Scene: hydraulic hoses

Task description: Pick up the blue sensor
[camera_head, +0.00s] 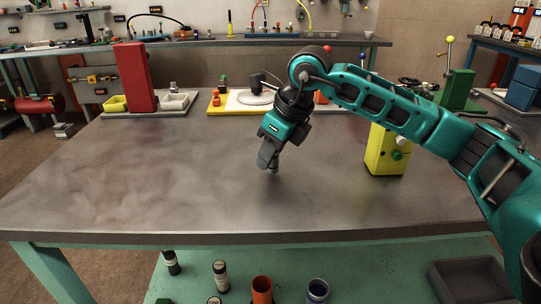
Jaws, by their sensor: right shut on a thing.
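My right arm (385,100) reaches in from the right over the grey table (130,190). My right gripper (270,164) points down above the middle of the table. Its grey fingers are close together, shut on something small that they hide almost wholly. I cannot make out the held thing's colour or shape. I see no blue sensor lying open on the table. My left gripper is not in view.
A red block (135,77) stands beside yellow and grey bins at the back left. A yellow block (388,150) with knobs stands right of the gripper, partly behind my arm. A yellow-and-white board (222,106) lies at the back. The table's front left is clear.

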